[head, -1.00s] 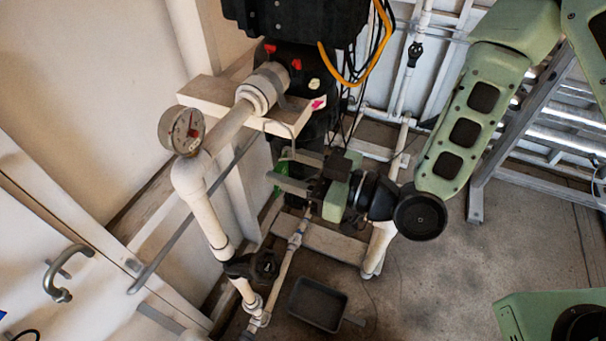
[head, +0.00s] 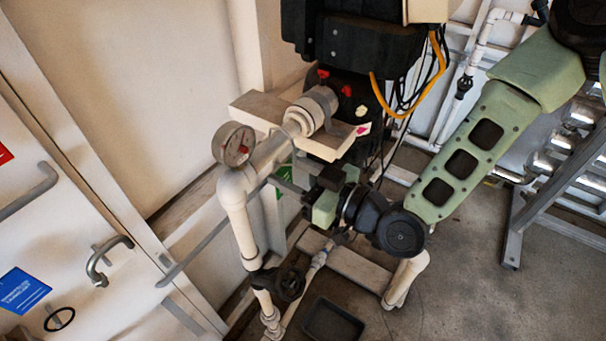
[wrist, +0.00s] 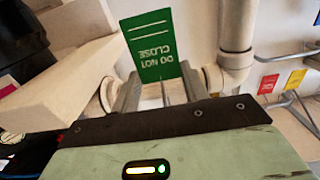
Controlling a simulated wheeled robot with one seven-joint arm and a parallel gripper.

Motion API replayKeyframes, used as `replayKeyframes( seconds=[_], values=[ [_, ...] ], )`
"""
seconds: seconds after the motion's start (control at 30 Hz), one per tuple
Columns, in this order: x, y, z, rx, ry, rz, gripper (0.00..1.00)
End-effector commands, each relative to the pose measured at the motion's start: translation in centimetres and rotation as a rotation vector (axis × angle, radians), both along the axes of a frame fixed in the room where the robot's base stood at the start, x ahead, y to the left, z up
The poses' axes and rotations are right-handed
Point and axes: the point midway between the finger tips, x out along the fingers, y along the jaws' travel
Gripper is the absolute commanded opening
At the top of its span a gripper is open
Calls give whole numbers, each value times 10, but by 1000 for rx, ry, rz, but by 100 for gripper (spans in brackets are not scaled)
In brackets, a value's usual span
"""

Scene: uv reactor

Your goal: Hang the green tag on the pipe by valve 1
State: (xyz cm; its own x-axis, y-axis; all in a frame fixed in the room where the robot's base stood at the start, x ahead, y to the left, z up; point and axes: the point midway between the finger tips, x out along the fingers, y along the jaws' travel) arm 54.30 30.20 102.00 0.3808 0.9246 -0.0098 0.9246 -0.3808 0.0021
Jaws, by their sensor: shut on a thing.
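The green tag (wrist: 152,45), printed "DO NOT CLOSE", is held upside down in the wrist view between the fingertips of my gripper (wrist: 160,92). My gripper is shut on it. In the head view the tag (head: 285,181) is partly hidden behind my gripper (head: 290,187). A white pipe (head: 240,218) runs down from the gauge to a black valve (head: 290,284), left of and below my gripper. A white pipe (wrist: 238,45) also stands right of the tag in the wrist view, apart from it. I cannot read which valve is valve 1.
A pressure gauge (head: 234,145) and a beige beam (head: 300,132) are close to my gripper. Red (wrist: 268,84) and yellow (wrist: 296,78) tags hang on a rack in the wrist view. A dark tray (head: 332,322) lies on the floor.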

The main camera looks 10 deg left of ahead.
Motion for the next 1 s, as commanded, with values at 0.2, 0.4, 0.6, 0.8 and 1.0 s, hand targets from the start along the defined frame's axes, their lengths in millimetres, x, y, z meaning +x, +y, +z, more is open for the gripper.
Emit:
replayKeyframes(
  seconds=[0.2,0.4,0.6,0.8,1.0],
  values=[
    [7,16,1,1,0,-1,23],
    [10,26,-9,-1,2,0,23],
    [10,25,-22,-1,0,0,23],
    [10,25,-28,0,0,0,23],
    [10,25,-29,0,0,0,23]
  ],
)
